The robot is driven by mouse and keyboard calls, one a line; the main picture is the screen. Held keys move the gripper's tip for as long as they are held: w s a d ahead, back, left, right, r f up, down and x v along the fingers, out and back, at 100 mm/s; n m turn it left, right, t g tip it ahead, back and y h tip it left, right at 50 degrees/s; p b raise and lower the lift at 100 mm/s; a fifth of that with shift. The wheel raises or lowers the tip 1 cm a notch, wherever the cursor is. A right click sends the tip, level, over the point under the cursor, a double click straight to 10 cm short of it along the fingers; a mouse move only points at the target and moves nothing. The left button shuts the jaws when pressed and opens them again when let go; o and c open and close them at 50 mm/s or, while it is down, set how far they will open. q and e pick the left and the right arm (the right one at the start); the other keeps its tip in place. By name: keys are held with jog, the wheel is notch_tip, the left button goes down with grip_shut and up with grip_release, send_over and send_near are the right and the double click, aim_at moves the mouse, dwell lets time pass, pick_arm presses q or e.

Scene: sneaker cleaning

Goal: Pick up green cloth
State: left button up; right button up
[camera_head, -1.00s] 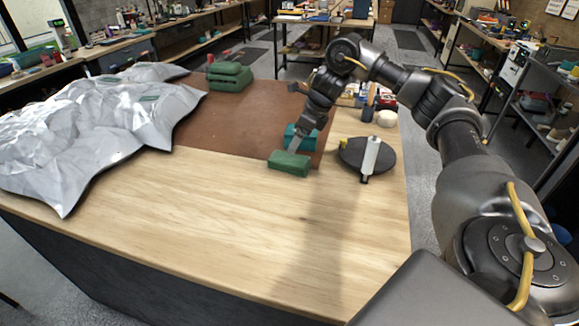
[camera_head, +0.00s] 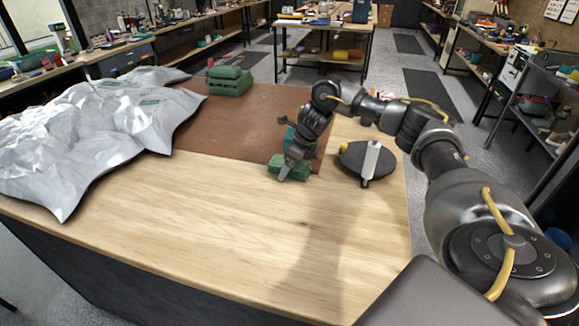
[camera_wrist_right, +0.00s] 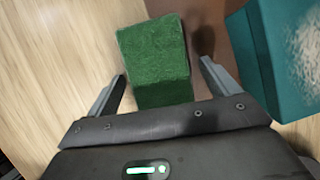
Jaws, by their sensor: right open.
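The green cloth (camera_head: 298,171), a small folded block, lies near the front right corner of the brown mat (camera_head: 245,120). My right gripper (camera_head: 284,176) is over it, hiding part of it. In the right wrist view the green cloth (camera_wrist_right: 154,58) lies between the two fingers of my right gripper (camera_wrist_right: 158,85). The fingers are open, with a gap on each side of the cloth. My left gripper is not in view.
A teal block (camera_wrist_right: 285,55) is close to the right finger in the wrist view. A black round stand with a white bottle (camera_head: 370,160) is to the right. The front wood is clear.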

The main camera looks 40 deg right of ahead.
jog(key=shift+c, duration=0.5)
jog(key=c, duration=1)
jog(key=shift+o, duration=0.2)
jog(key=shift+r, duration=0.2)
